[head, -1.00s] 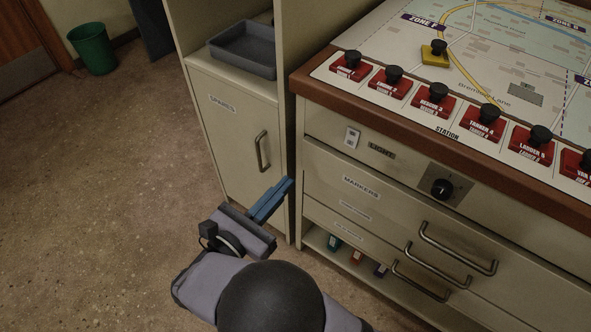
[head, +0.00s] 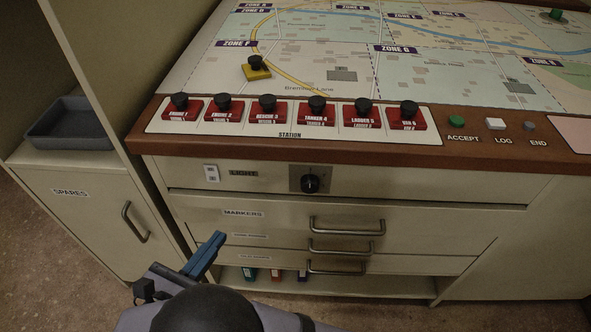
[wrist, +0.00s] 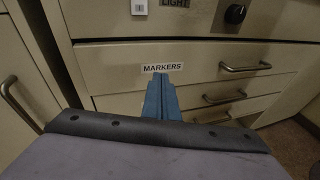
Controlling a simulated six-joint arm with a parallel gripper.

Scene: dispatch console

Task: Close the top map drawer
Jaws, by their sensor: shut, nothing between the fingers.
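The top map drawer (head: 280,228), labelled MARKERS, is the uppermost of three drawers in the console. Its front stands slightly proud of the panel above, with a dark gap along its top edge, so it looks partly open. Its bar handle (head: 347,226) is right of centre. The drawer front also shows in the wrist view (wrist: 115,58), with its handle (wrist: 245,67) at right. My gripper (head: 218,240) is shut and empty, its blue fingers pointing at the left part of the drawer front. In the wrist view the fingertips (wrist: 160,80) appear just below the MARKERS label; contact cannot be told.
Two lower drawers (head: 340,247) have similar handles. Above are a light switch (head: 211,173), a dark knob (head: 310,183) and the wooden desk edge (head: 290,147) with red station blocks. A SPARES cabinet (head: 80,225) with a grey tray (head: 75,135) stands at left.

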